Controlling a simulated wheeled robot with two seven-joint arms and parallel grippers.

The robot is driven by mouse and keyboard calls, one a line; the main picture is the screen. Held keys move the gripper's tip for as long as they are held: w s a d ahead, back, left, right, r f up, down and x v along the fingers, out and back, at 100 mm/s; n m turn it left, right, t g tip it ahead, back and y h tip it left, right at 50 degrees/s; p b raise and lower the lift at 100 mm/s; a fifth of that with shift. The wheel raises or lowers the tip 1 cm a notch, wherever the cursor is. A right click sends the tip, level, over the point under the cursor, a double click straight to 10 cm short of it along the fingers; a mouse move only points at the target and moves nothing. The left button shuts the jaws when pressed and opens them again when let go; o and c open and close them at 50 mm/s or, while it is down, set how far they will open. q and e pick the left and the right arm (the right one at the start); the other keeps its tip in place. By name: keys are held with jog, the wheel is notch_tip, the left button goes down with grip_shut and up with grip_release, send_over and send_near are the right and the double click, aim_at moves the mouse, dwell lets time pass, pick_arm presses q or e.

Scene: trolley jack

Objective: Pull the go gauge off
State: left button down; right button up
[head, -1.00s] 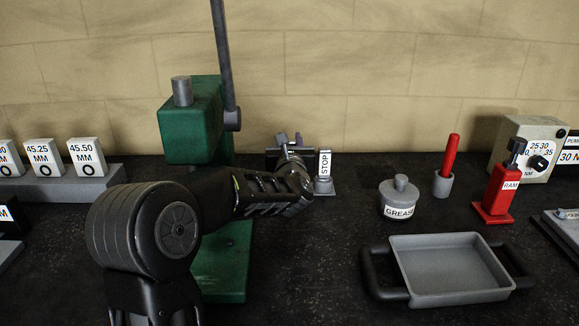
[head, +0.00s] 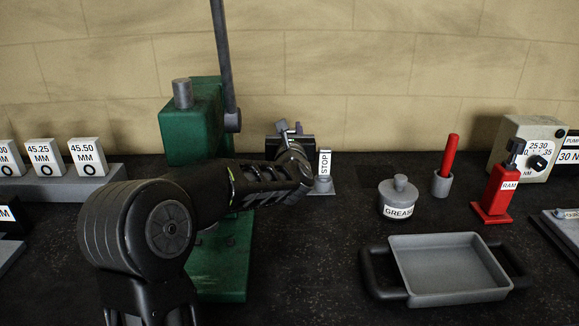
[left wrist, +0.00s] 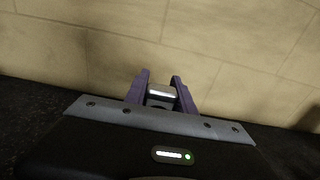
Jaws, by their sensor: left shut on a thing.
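My left gripper (head: 290,129) is at the end of the black arm that crosses in front of the green press. Its purple fingers also show in the left wrist view (left wrist: 160,86), shut on a small grey piece (left wrist: 161,93), likely the go gauge; no label on it can be read. In the head view a bit of grey (head: 282,126) shows at the fingers, and the wrist hides the rest. I cannot tell whether the piece touches anything else. My right gripper is not in view.
The green press (head: 190,125) with its upright lever (head: 224,60) stands behind my arm. A STOP block (head: 324,170) is just right of the gripper. A grease pot (head: 398,197), red ram (head: 496,190) and grey tray (head: 450,268) are farther right. Labelled gauge blocks (head: 87,157) stand left.

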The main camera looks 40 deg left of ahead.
pick_arm(q)
notch_tip(320, 180, up, 4)
jog(key=shift+r+p, duration=0.2)
jog(key=shift+p, duration=0.55)
